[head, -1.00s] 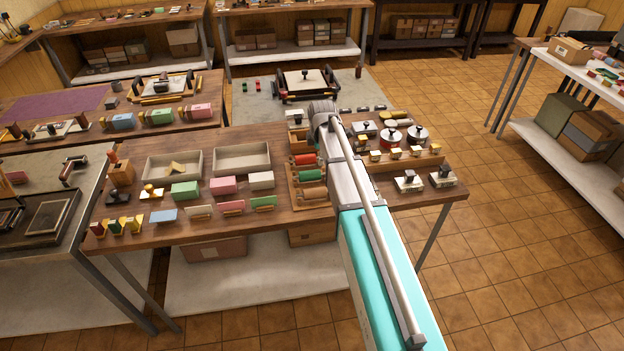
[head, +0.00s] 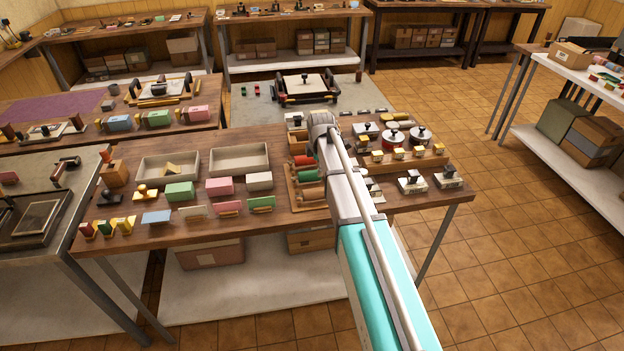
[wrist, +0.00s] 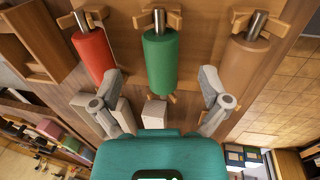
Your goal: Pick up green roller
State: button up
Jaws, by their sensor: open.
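The green roller (wrist: 160,62) lies on a wooden rack between the red roller (wrist: 93,54) and the brown roller (wrist: 243,62) in the wrist view. In the head view the green roller (head: 306,174) lies just left of my arm. My gripper (wrist: 159,85) is open. One finger is near the gap between the red and green rollers, the other near the gap between the green and brown ones. No contact with the green roller can be made out. My arm hides the gripper in the head view.
Pale wooden trays (head: 240,159) and coloured blocks (head: 180,190) cover the table to the left. Wooden roller holders (wrist: 160,19) rise at the rollers' ends.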

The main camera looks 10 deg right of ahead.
jog(key=shift+f, duration=0.15)
jog(key=f+b, duration=0.3)
jog(key=w+f+b, duration=0.1)
jog(key=b, duration=0.1)
jog(key=shift+d+f, duration=0.15)
jog(key=shift+f, duration=0.25)
dwell(0.8)
grip_shut()
jog(key=shift+r, duration=0.2)
dwell(0.4)
notch_tip(320, 180, up, 2)
jog(key=p, duration=0.2)
jog(key=shift+r+p, duration=0.15)
jog(key=shift+p, duration=0.15)
jog(key=s+a+r+p, duration=0.1)
jog(key=s+r+p, duration=0.9)
jog(key=s, duration=0.4)
jog(key=shift+r, duration=0.15)
